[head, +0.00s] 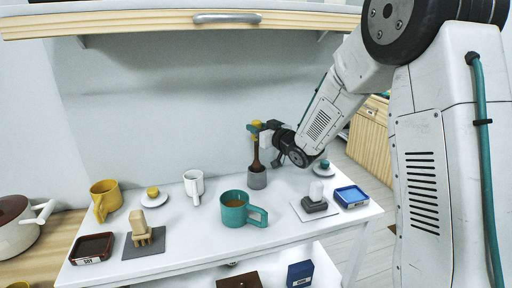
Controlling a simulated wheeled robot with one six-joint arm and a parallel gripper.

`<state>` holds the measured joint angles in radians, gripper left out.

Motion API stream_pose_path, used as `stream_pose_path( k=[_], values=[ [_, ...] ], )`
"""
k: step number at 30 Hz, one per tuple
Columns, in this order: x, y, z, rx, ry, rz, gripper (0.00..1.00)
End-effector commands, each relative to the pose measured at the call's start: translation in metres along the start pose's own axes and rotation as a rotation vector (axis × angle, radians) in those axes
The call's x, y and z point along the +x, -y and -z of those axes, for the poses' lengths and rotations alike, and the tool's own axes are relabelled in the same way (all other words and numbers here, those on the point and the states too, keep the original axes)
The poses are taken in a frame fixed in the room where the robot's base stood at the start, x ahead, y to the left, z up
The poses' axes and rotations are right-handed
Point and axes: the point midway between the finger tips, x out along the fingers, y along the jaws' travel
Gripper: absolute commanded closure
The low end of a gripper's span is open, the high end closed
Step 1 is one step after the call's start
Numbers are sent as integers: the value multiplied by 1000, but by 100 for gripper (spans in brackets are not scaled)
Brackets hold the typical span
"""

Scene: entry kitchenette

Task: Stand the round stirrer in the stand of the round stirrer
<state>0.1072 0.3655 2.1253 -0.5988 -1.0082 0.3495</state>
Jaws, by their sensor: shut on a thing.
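The round stirrer (256,152) is a brown stick with a yellow top, held upright. My gripper (257,127) is shut on it near its yellow top. A small grey cylinder (257,181), which looks like the stand, is on the white table directly below the stirrer. The stirrer's wider brown lower end meets the cylinder's top rim in the picture. I cannot tell whether that end is inside the cylinder or just over it.
A teal mug (237,209) is in front of the grey cylinder, a white mug (194,185) to its left. A shelf edge (130,24) runs above.

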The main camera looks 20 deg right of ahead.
Motion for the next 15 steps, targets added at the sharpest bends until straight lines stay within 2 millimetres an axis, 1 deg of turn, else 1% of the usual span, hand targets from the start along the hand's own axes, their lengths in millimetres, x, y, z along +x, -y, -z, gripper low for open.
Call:
stream_pose_path(
  k=[1,5,11,15],
  values=[
    [0,0,-5,0,0,0,100],
    [0,0,-14,0,0,0,100],
    [1,2,-42,1,1,2,100],
    [2,3,-44,-1,-2,3,100]
  ],
)
